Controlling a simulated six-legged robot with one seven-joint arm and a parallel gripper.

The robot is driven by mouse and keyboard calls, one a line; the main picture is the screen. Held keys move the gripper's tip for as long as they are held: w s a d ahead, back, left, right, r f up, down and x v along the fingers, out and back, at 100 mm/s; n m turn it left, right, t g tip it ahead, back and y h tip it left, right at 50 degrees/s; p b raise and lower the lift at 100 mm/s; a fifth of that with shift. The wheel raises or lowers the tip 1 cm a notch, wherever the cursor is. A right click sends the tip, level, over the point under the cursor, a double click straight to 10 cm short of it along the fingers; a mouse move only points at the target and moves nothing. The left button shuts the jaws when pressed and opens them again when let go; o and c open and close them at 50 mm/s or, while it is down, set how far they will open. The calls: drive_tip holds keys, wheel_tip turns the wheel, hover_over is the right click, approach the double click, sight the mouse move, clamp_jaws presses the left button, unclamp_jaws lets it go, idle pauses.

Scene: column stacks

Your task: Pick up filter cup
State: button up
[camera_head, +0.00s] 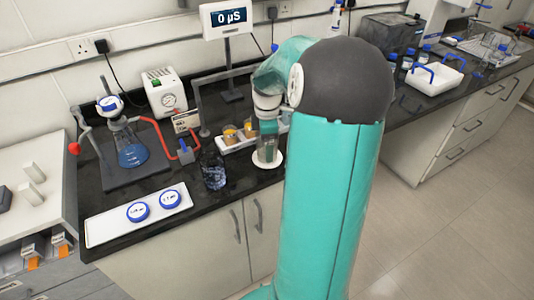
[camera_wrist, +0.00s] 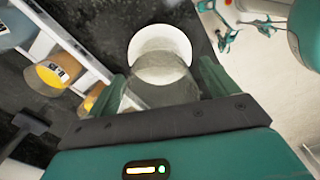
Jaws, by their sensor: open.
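My gripper (camera_head: 267,148) points down over a white round disc (camera_head: 268,163) near the bench's front edge. In the wrist view, its two fingers (camera_wrist: 162,88) are apart, one on each side of a clear, cloudy cup (camera_wrist: 163,72), which I take to be the filter cup. The cup stands at the white disc (camera_wrist: 160,40), between the fingers. Whether the fingers touch the cup cannot be told. The lower part of the gripper hides part of the cup in the wrist view. In the head view the cup is mostly hidden by the fingers.
A white rack (camera_head: 236,144) with amber-filled cups (camera_head: 230,132) stands close left of my gripper. A white tray (camera_head: 105,225) with two blue-rimmed round items lies front left. A flask (camera_head: 131,150) with blue liquid stands behind.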

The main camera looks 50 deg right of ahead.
drive_tip(key=shift+f, duration=0.9)
drive_tip(key=c, duration=1.1)
drive_tip(key=shift+r, duration=0.1)
drive_tip(key=shift+r, duration=0.5)
wheel_tip(320, 180, up, 2)
drive_tip(key=shift+r, duration=0.15)
drive_tip(key=s+a+r, duration=0.3)
drive_tip(key=a+r, duration=0.6)
drive_tip(key=a, duration=0.4)
drive_tip(key=shift+a+r, duration=0.3)
drive_tip(key=shift+s, duration=0.1)
